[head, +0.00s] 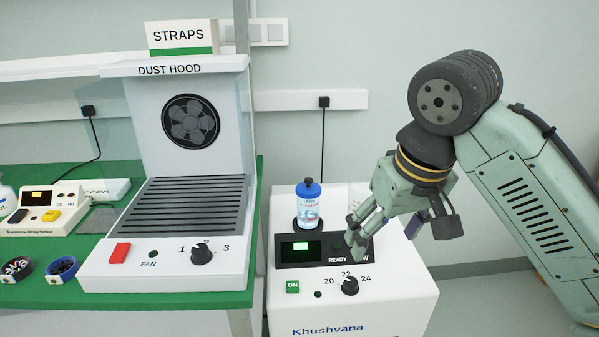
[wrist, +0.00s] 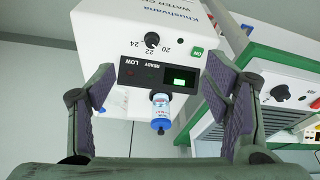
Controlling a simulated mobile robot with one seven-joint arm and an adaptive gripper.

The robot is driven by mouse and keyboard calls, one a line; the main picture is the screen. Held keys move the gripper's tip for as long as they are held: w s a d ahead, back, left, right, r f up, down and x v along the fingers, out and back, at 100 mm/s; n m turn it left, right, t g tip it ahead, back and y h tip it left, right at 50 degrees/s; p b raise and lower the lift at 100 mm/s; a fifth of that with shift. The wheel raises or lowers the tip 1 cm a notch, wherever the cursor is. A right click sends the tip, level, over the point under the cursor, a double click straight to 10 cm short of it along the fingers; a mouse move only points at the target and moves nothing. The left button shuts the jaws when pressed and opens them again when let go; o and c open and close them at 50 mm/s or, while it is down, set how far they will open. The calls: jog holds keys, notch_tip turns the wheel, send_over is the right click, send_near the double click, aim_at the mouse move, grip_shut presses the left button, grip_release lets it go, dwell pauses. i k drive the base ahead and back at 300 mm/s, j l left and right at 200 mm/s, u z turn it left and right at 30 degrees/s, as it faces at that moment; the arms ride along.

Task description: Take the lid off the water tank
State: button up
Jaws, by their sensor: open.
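A clear bottle-like tank with a blue lid (head: 309,188) and a printed label stands upright in a dark collar at the back of a white Khushvana unit (head: 300,310). I cannot read its label. The lid has a small knob on top. In the wrist view, which is upside down, the tank (wrist: 161,103) and its blue lid (wrist: 158,125) show between the fingers, farther away. My gripper (head: 354,235) is open and empty, above the unit's front panel and right of the tank. Its spread fingers (wrist: 158,70) also show in the wrist view.
The unit's panel has a lit green display (head: 300,246), a green ON button (head: 292,287) and a dial (head: 350,286). A dust hood (head: 150,265) stands close by on the left, on a green bench (head: 40,293). A wall is behind.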

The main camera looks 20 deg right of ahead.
aim_at(308, 190)
jog(key=i, duration=1.1)
